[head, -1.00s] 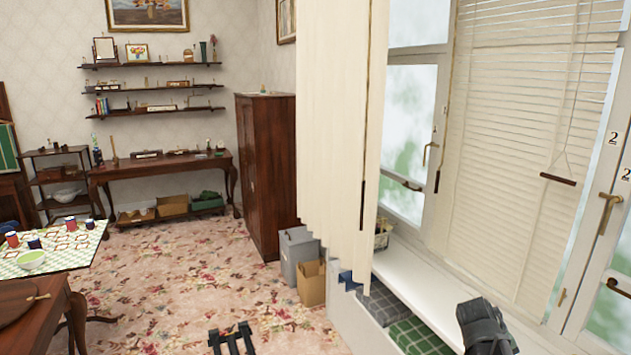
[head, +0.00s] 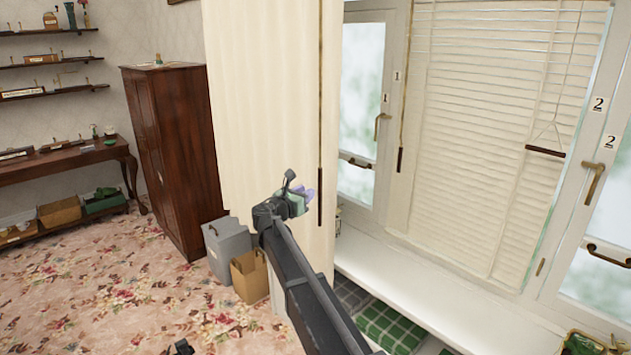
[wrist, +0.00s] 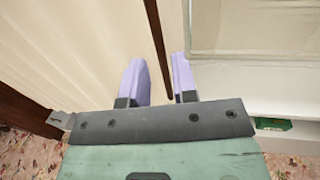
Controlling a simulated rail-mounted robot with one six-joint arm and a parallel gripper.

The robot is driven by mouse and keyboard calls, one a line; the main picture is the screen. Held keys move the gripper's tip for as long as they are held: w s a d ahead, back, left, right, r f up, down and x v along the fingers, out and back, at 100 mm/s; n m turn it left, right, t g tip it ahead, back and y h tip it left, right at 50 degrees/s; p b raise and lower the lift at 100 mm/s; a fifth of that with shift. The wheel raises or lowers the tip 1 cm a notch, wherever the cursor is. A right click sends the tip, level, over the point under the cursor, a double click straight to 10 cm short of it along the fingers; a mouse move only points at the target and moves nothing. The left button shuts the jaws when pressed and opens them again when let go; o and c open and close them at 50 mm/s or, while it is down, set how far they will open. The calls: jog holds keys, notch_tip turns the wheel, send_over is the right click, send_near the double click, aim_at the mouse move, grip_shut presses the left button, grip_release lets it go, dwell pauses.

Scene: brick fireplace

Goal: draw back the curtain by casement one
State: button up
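The cream curtain (head: 265,110) hangs in folds left of casement one (head: 362,110), the pane by the "1" labels, and partly hides that side of the window. A thin draw rod with a dark handle (head: 320,195) hangs down the curtain's right edge. My gripper (head: 302,195) is in front of the curtain, just left of the handle. In the wrist view its two lilac fingers (wrist: 160,75) are apart. The dark handle (wrist: 158,35) shows in the gap between them, its lower end close to the right finger. I cannot tell whether they touch.
A white sill (head: 430,285) runs below the window, with green and grey checked cushions (head: 390,325) under it. A blind (head: 490,150) with its own pull covers the middle pane. A grey bin (head: 228,250) and a cardboard box (head: 250,277) stand at the curtain's foot. Flowered carpet is open on the left.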

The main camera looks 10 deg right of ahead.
aim_at(319, 184)
jog(key=x, duration=1)
jog(key=shift+w+f, duration=0.2)
jog(key=shift+w, duration=0.3)
jog(key=shift+c, duration=0.2)
grip_shut()
